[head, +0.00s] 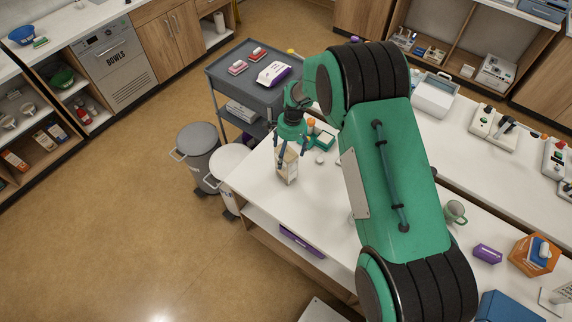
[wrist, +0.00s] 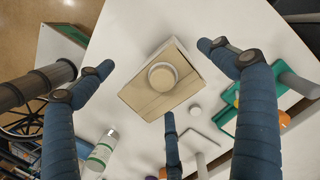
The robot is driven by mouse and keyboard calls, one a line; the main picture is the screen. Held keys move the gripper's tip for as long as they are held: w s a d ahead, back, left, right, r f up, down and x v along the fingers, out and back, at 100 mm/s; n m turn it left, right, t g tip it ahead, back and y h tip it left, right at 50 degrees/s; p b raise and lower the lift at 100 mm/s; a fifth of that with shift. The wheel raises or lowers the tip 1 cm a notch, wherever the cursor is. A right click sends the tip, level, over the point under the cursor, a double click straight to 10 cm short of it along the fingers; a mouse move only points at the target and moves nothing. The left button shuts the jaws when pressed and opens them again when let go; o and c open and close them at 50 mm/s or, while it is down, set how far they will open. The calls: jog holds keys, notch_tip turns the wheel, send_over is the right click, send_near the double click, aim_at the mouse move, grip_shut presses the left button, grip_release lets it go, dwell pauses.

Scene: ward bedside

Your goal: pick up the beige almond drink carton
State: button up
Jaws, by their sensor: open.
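The beige almond drink carton (head: 287,163) stands upright on the white table (head: 260,187) near its left corner in the head view. In the wrist view I look down on the carton's top (wrist: 161,79) with its round cap. My gripper (head: 291,146) is above the carton, its fingers pointing down. In the wrist view the blue fingers of my gripper (wrist: 158,84) are spread apart around the carton with gaps visible. Nothing is held. The carton's lower part is hidden in the wrist view.
A green tray (head: 323,137) with small items lies just behind the carton, and a small white round object (head: 320,160) sits beside it. A grey cart (head: 250,85) and bins (head: 199,146) stand off the table's left end. A green mug (head: 454,211) is further right.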

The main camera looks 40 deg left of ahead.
jog(key=shift+c, duration=0.2)
dwell(0.3)
jog(key=c, duration=2.3)
jog(key=shift+o, duration=0.2)
jog(key=shift+r, duration=0.15)
jog(key=shift+a+r+b, duration=0.1)
jog(key=shift+r+b, duration=0.25)
jog(key=shift+r, duration=1.15)
jog(key=shift+c, duration=0.4)
jog(key=shift+s+d+r, duration=0.1)
jog(key=shift+d+r, duration=0.1)
jog(key=shift+r, duration=0.05)
jog(key=s+d+r+b, duration=0.1)
jog(key=s+d+b, duration=0.1)
jog(key=s+d, duration=0.8)
jog(key=shift+d+r, duration=0.2)
jog(key=shift+d, duration=0.7)
grip_shut()
